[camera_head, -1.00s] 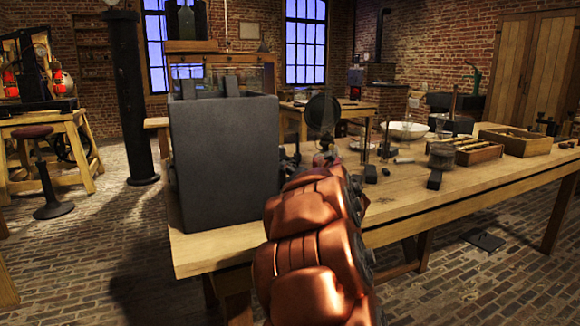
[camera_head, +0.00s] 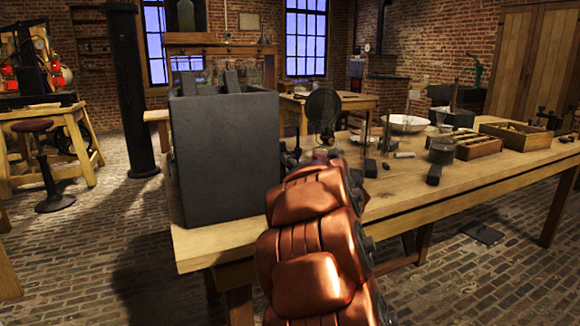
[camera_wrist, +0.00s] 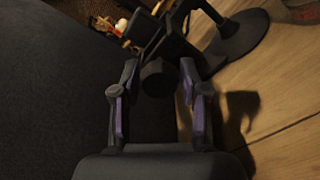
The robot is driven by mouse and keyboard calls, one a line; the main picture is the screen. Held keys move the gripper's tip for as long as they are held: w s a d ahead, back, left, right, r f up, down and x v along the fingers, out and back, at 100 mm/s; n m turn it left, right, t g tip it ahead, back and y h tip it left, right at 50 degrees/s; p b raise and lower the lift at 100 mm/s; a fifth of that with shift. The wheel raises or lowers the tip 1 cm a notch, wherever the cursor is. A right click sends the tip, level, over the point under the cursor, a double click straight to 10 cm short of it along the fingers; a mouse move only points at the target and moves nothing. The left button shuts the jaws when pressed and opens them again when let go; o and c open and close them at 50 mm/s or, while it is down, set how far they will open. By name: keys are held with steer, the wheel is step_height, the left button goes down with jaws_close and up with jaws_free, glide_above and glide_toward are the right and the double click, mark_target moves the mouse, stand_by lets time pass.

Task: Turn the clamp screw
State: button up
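A dark round knob (camera_wrist: 158,78), which looks like the clamp screw's head, shows in the wrist view on a dark clamp-like fitting (camera_wrist: 150,35). My gripper (camera_wrist: 158,72) has its two fingers apart, one on each side of the knob. The fingertips are level with the knob or just past it; I cannot tell whether they touch it.
A round dark stand base (camera_wrist: 235,40) is at upper right. The wooden table (camera_head: 420,200) carries a white bowl (camera_head: 405,124) and wooden trays (camera_head: 515,136). Its front right is mostly clear.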

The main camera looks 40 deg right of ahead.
steer(key=shift+o, duration=1.2)
steer(key=v, duration=1.2)
